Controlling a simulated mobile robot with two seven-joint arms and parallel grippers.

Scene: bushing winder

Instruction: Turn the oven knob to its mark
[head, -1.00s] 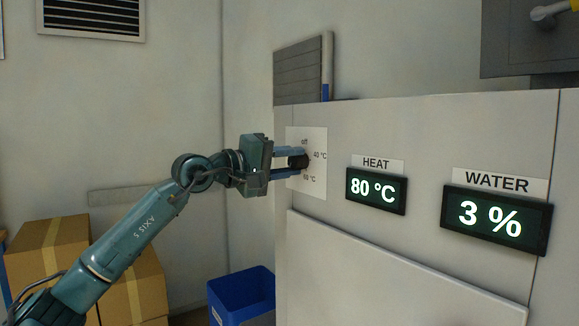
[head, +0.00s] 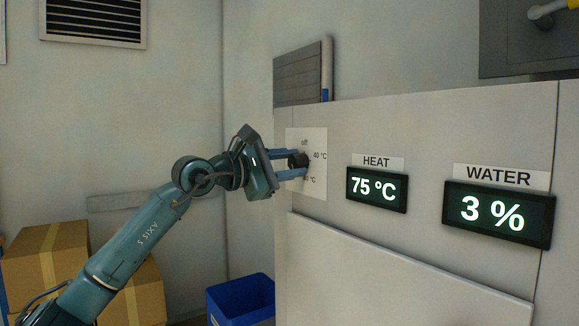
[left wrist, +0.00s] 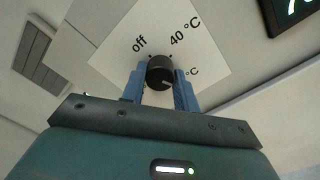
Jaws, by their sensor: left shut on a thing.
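The black oven knob (head: 298,160) sits on a white dial plate (head: 318,185) on the oven's front, marked "off", "40 °C" and a lower mark partly hidden by my gripper. My left gripper (head: 291,162) is shut on the knob, one blue finger above it and one below. The left wrist view shows the knob (left wrist: 160,72) between the two fingers, with a pale pointer line on its face. The HEAT display (head: 377,189) reads 75 °C. My right gripper is not in view.
The WATER display (head: 497,213) reads 3 %. A blue bin (head: 240,300) stands on the floor below the arm. Cardboard boxes (head: 45,262) are at the lower left. A grey box hangs on the wall at the upper right.

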